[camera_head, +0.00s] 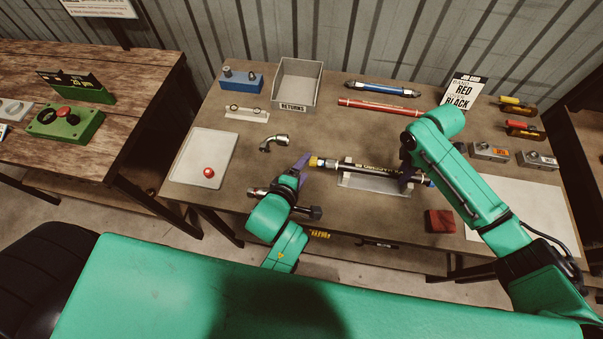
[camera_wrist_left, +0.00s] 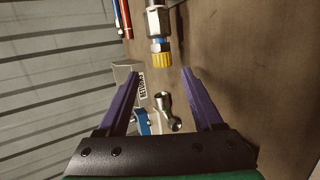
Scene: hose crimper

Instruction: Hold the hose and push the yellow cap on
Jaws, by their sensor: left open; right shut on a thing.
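The black hose (camera_head: 352,167) lies lengthwise over a pale cradle (camera_head: 372,184) in the head view. The yellow cap (camera_head: 314,161) is at its left end. In the left wrist view the yellow cap (camera_wrist_left: 161,59) sits at the end of a silver fitting (camera_wrist_left: 156,22), with a blue band behind it. How far on it sits, I cannot tell. My left gripper (camera_head: 303,163) is open beside the cap; in the left wrist view its purple fingers (camera_wrist_left: 160,72) stand apart with the cap just beyond their tips. My right gripper (camera_head: 405,180) is shut on the hose near its right part.
A bent metal fitting (camera_head: 274,142) lies left of the cap. A grey returns bin (camera_head: 297,84) and blue block (camera_head: 241,79) stand behind. A white plate (camera_head: 204,155) holds a red ball. A red block (camera_head: 440,221) lies in front on the right.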

